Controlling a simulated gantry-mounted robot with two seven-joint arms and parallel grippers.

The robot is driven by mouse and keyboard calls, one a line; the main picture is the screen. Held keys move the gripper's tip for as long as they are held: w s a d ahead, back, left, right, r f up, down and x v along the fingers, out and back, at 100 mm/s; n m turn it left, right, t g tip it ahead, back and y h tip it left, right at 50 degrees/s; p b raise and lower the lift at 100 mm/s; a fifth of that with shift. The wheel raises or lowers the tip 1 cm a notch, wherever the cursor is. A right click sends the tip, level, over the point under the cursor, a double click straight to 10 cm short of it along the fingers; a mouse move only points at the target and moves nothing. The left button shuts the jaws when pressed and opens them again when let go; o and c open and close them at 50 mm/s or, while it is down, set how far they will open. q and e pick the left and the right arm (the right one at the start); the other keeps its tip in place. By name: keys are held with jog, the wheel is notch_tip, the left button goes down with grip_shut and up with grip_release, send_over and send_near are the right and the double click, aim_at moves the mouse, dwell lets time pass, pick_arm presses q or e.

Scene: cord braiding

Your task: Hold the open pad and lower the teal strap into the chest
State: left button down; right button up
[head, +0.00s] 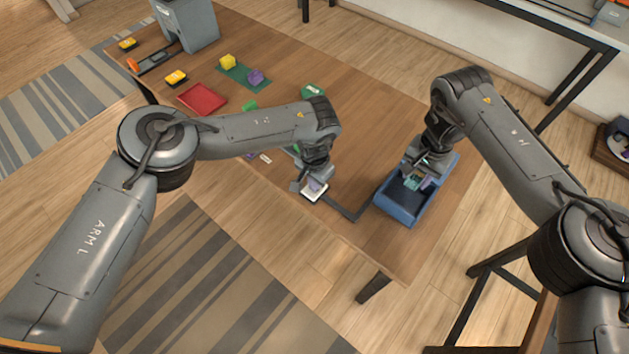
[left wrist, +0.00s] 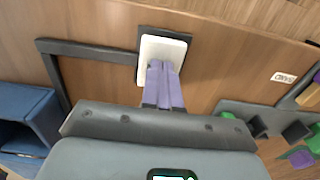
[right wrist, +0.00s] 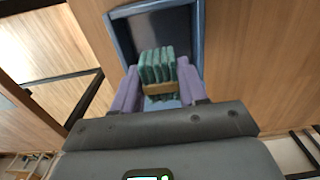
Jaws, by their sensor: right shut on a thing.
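The teal strap (right wrist: 158,65) is a folded bundle with a tan band (right wrist: 160,90) around it. My right gripper (right wrist: 157,85) is shut on it, with a purple finger on each side. In the head view, my right gripper (head: 417,181) is over the blue chest (head: 398,211), whose top is open with a dark inside; the chest also shows in the left wrist view (left wrist: 25,104).
The dark bar (head: 345,210) runs along the table between pad and chest. A red tray (head: 202,98), a green mat (head: 240,77) with yellow and purple blocks, and a grey machine (head: 187,24) stand at the far left. The table right of centre behind the arms is clear.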

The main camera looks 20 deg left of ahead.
jog(key=shift+f, duration=3.25)
jog(key=o, duration=1.1)
jog(key=shift+o, duration=0.2)
notch_tip(320, 180, up, 10)
